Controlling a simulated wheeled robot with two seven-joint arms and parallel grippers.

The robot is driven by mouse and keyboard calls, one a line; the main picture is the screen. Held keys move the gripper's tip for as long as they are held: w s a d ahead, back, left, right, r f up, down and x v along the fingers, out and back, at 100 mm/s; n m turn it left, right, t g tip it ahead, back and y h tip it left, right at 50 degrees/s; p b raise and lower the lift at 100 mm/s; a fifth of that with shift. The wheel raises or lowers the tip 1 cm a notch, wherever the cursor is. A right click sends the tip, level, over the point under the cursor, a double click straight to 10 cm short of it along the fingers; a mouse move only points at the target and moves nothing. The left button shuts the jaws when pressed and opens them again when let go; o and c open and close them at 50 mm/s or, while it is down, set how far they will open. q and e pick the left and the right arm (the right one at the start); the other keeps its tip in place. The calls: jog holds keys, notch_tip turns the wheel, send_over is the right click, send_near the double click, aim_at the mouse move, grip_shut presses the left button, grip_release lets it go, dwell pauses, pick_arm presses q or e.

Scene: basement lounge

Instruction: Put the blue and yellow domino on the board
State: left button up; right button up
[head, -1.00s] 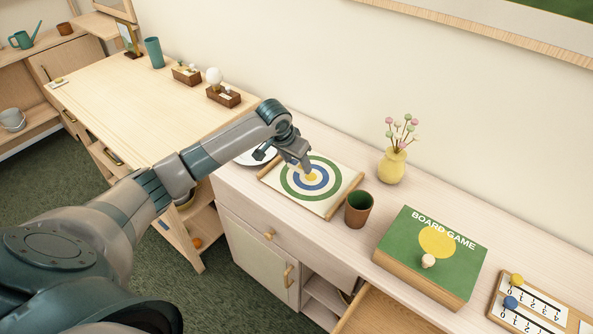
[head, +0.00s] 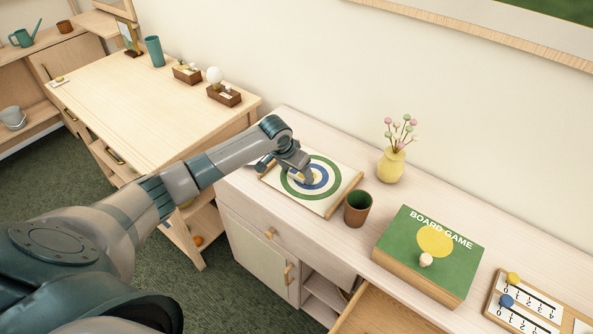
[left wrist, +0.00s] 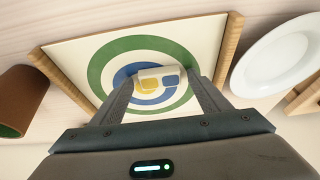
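The blue and yellow domino (left wrist: 158,79) is a white tile with one yellow and one blue patch. In the left wrist view it sits between the fingertips of my left gripper (left wrist: 161,80), which close on its two ends. The board (left wrist: 191,49) is cream with green and blue rings and wooden side rails. It lies flat on the sideboard, also in the head view (head: 336,204). In the head view my left gripper (head: 307,181) is low over the rings near the board's middle. I cannot tell whether the domino touches the board. My right gripper is not in view.
A brown cup (head: 357,210) stands close to the board's right side, and a white plate (left wrist: 280,55) at its other side. A yellow vase (head: 391,166), a board game box (head: 405,246) and a scoreboard (head: 522,313) are further right. A drawer (head: 380,312) below is open.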

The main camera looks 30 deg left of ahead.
pick_arm(q)
jog(key=shift+r, duration=0.15)
jog(key=b+v, duration=0.2)
jog(key=v, duration=1)
dwell(1.0)
